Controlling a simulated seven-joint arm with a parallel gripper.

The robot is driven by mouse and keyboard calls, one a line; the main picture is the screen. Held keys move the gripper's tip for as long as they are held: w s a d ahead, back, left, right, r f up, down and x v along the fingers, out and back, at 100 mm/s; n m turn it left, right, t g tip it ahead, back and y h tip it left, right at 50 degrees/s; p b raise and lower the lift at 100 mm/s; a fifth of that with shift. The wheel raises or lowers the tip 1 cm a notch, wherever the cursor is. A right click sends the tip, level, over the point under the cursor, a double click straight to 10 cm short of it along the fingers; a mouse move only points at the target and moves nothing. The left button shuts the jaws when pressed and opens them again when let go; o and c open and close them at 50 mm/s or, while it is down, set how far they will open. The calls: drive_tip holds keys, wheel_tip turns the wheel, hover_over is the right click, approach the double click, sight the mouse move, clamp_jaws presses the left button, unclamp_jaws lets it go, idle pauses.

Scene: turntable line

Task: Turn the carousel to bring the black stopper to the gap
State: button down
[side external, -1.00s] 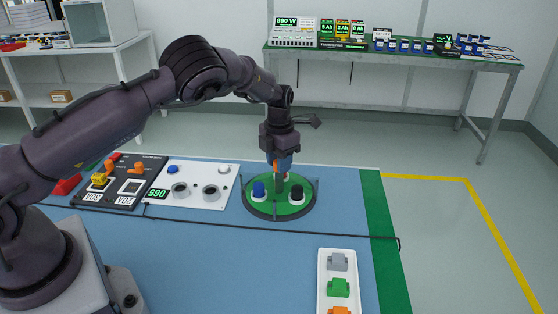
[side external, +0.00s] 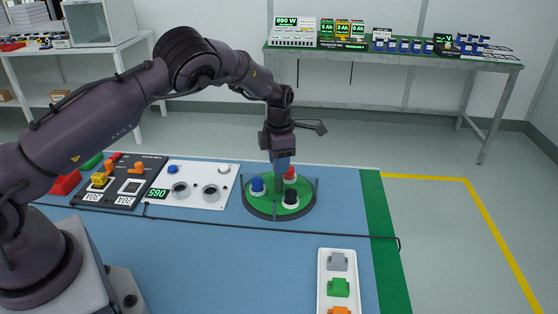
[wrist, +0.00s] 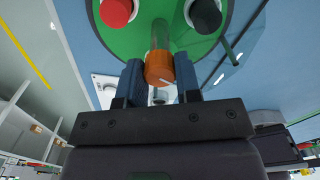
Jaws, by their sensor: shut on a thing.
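The round green carousel (side external: 262,207) has a dark rim and sits on the blue table. On it, the black stopper (side external: 291,197) is at the front right, a blue stopper (side external: 257,186) at the left and a red stopper (side external: 290,173) at the back. The wrist view shows the black stopper (wrist: 206,14) at the top right and the red one (wrist: 116,11) at the top left. My gripper (side external: 281,172) points down over the carousel's middle. Its fingers are shut on an orange knob (wrist: 159,70) on a post. I cannot make out the gap clearly.
Thin upright rods stand around the carousel's rim. A white panel (side external: 206,174) with two round holes and a black panel (side external: 120,190) are to the left. A white tray (side external: 323,275) with coloured blocks is at the front. A black cable (side external: 220,224) crosses the table.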

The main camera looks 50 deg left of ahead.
drive_tip(key=shift+m, duration=21.8)
